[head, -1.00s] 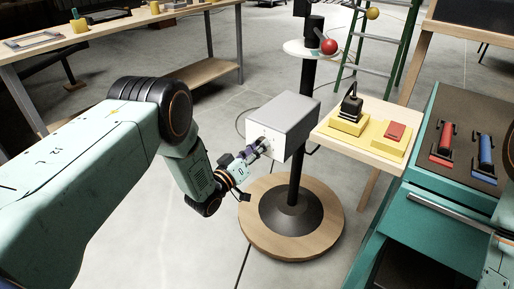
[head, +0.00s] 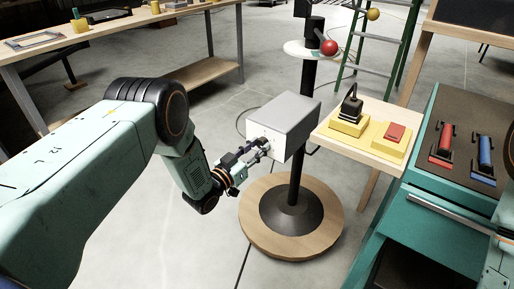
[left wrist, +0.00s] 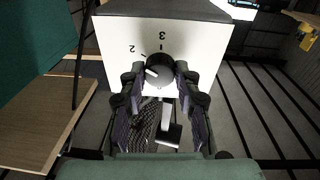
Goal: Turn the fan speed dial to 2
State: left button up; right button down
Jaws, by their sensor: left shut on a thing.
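The fan speed dial (left wrist: 158,68) is a round black knob with a white pointer on the white front face of a grey box (head: 284,121). In the left wrist view the numerals 2 and 3 show upside down above the knob, with tick marks. The white pointer is toward the knob's left, below the tick by the 2. My left gripper (head: 262,146) is at the box's front face. In the left wrist view its fingers (left wrist: 160,80) are shut on the knob from both sides. They partly hide the lower face. My right gripper is out of view.
The box is on a black pole with a round wooden base (head: 258,235). A wooden shelf (head: 331,140) beside it holds yellow blocks with a black lever and a red button. A teal cabinet (head: 440,185) stands at right. The floor in front of the box is clear.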

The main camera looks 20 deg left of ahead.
pick_arm(q)
jog(key=o, duration=1.1)
jog(key=shift+o, duration=0.2)
jog(key=v, duration=1.2)
jog(key=shift+f, duration=0.15)
